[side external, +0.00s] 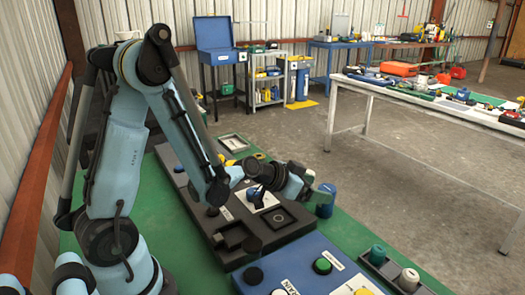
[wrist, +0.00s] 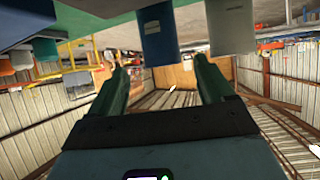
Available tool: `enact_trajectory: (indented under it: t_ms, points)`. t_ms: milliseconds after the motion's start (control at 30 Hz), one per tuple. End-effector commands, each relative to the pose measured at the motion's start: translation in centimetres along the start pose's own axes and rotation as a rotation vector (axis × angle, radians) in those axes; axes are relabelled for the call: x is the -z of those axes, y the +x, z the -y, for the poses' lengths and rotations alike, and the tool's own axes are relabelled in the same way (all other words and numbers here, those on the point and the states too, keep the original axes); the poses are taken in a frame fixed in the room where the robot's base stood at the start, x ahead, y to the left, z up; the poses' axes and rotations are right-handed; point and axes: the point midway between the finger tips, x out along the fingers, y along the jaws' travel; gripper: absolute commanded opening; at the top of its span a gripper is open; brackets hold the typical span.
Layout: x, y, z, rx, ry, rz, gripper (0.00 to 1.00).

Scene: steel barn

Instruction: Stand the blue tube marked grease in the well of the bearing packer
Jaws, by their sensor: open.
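A blue tube (wrist: 158,33) shows upside down in the wrist view, beyond and between my fingertips; a grey one (wrist: 220,25) hangs beside it at right. In the side view a blue tube (side external: 324,205) stands on the green table top at the end of my gripper (side external: 312,186). My gripper (wrist: 160,68) is open and empty, its dark green fingers apart. No grease marking can be read. A dark panel (side external: 245,225) holds a square plate with a round ring (side external: 279,217); I cannot tell whether this is the packer's well.
A blue panel with large buttons (side external: 300,268) lies in front. A dark tray (side external: 390,268) holds a green-topped and a white-topped cylinder. A white plate with a blue knob (side external: 262,199) is close under my wrist. A long bench (side external: 430,100) stands apart at right.

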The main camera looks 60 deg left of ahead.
Motion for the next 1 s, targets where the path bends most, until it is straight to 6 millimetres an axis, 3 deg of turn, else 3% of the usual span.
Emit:
enact_trajectory:
  t_ms: [167,533,867,1000]
  points:
    - [0.0,0.8,0.0,-0.001,0.000,0.000,0.81]
    - [-0.1,4.9,0.3,-0.001,0.000,-0.001,0.81]
    - [-0.1,5.4,0.3,0.000,-0.001,0.000,0.81]
    - [-0.1,5.4,0.3,0.000,-0.001,0.000,0.61]
